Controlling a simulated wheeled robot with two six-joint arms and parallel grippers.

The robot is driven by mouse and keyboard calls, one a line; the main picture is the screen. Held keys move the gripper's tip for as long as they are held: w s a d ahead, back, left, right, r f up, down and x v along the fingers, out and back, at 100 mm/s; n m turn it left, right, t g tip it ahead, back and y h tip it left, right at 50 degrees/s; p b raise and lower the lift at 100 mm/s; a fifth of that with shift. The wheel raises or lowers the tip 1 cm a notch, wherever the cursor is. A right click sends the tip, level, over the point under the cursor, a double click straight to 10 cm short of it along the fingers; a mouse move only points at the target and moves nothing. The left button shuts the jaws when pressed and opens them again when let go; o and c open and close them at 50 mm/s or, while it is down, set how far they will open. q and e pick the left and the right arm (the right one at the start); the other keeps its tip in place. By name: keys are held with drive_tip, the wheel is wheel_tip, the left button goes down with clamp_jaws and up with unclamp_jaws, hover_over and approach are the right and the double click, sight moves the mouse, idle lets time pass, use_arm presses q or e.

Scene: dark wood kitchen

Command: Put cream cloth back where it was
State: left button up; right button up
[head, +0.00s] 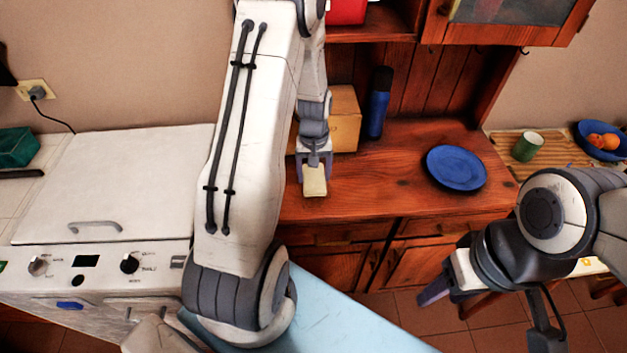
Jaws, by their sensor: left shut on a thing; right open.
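The cream cloth (315,181) is a small, pale, block-like piece in the head view, just over the front left part of the wooden counter (390,181). My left gripper (315,165) is shut on it, with the cloth sticking out below the fingers. I cannot tell whether the cloth touches the counter. My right gripper (443,287) is open and empty, low on the right in front of the cabinet doors. My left arm hides part of the counter's left end.
A wooden box (345,119) stands just behind my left gripper, with a blue bottle (378,104) beside it. A blue plate (456,168) lies on the right of the counter. The counter between gripper and plate is clear. A white stove (115,185) is at left.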

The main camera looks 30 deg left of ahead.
sight(314, 176)
use_arm(q)
wheel_tip(314, 176, down, 3)
drive_tip(key=shift+f+p, duration=0.15)
drive_tip(key=shift+p, duration=0.3)
drive_tip(key=shift+f, duration=0.4)
drive_tip(key=shift+f, duration=0.1)
